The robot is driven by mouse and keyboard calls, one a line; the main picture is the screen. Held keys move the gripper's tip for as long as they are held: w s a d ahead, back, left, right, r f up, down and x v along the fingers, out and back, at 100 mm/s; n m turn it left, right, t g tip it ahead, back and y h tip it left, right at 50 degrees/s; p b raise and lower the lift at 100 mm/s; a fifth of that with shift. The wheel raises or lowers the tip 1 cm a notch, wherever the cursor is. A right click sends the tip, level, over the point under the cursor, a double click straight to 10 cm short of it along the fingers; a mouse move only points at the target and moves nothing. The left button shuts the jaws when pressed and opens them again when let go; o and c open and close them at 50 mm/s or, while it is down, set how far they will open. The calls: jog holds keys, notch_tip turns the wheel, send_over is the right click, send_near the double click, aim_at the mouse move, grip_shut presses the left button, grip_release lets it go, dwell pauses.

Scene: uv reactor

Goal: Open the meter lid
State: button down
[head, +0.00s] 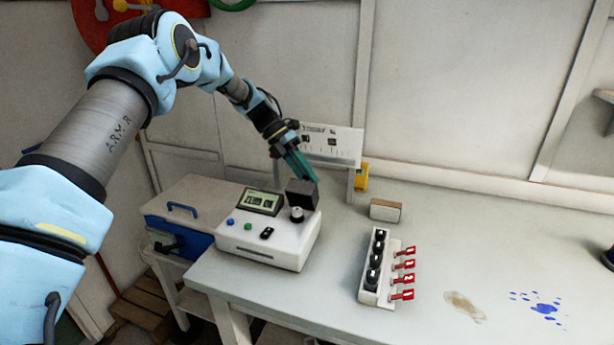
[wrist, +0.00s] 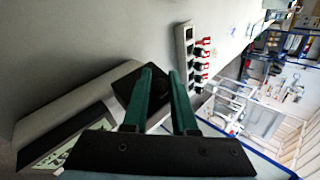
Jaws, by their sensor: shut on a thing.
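The white meter (head: 268,240) stands on the bench with a green display (head: 263,201), small buttons and a round knob (head: 297,214) on top. Its dark square lid (head: 302,195) stands raised behind the knob, which is uncovered. My gripper (head: 308,178) reaches down from behind with its teal fingers at the lid's upper edge. In the wrist view my fingers (wrist: 161,72) have a narrow gap between them, and the dark lid (wrist: 124,84) shows at the left finger. My gripper is shut on the lid; the exact contact is partly hidden.
A white strip of black switches with red tags (head: 375,268) lies to the right of the meter. A small brown-and-white block (head: 385,210) sits behind it. A panel (head: 332,146) stands behind my gripper. A blue box (head: 180,240) is at the left. The bench's right side is mostly clear, with stains.

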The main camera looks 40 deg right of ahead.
jog(key=shift+f, duration=0.1)
jog(key=c, duration=0.7)
grip_release()
jog(key=b+v, duration=0.3)
jog(key=v, duration=0.7)
jog(key=shift+w+r+b, duration=0.2)
jog(key=shift+r+b, duration=0.15)
jog(key=shift+a, duration=0.1)
jog(key=shift+c, duration=0.4)
